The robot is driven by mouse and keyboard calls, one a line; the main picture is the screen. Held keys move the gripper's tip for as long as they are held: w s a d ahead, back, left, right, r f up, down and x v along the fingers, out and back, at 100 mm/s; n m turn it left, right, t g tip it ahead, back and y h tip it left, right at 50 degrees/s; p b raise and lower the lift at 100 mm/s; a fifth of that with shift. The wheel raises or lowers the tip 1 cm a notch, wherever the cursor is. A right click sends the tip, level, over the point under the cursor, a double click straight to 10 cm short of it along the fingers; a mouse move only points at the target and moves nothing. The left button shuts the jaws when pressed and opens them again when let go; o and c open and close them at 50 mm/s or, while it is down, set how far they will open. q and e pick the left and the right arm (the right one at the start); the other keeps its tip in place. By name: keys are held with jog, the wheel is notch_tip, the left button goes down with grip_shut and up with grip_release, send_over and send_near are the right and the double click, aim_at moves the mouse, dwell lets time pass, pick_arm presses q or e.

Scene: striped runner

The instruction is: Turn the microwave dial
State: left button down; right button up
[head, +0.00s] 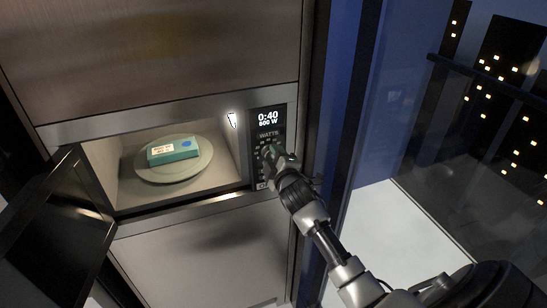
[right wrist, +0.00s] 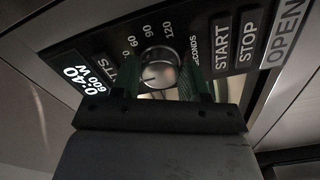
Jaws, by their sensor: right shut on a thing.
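The microwave dial (right wrist: 158,68) is a round silver knob on the black control panel, with "60", "90" and "120" marked around it in the right wrist view. My right gripper (head: 271,153) reaches the panel from the lower right and hides the dial in the head view. In the right wrist view, its two green-tipped fingers stand on either side of the dial, shut on it. The display (head: 268,118) reads 0:40 and 600 W. The microwave door (head: 62,235) hangs open at the left. My left gripper is not in view.
Inside the open microwave, a teal and white box (head: 173,151) lies on a round plate (head: 150,177). START (right wrist: 222,42) and STOP (right wrist: 246,37) buttons sit beside the dial. A dark window with city lights is at the right.

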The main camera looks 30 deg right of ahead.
jog(key=shift+m, duration=0.4)
jog(key=o, duration=0.9)
jog(key=shift+o, duration=0.2)
jog(key=b+v, duration=0.2)
jog(key=v, duration=0.9)
jog(key=shift+b, duration=0.35)
jog(key=shift+w+d+f, duration=0.1)
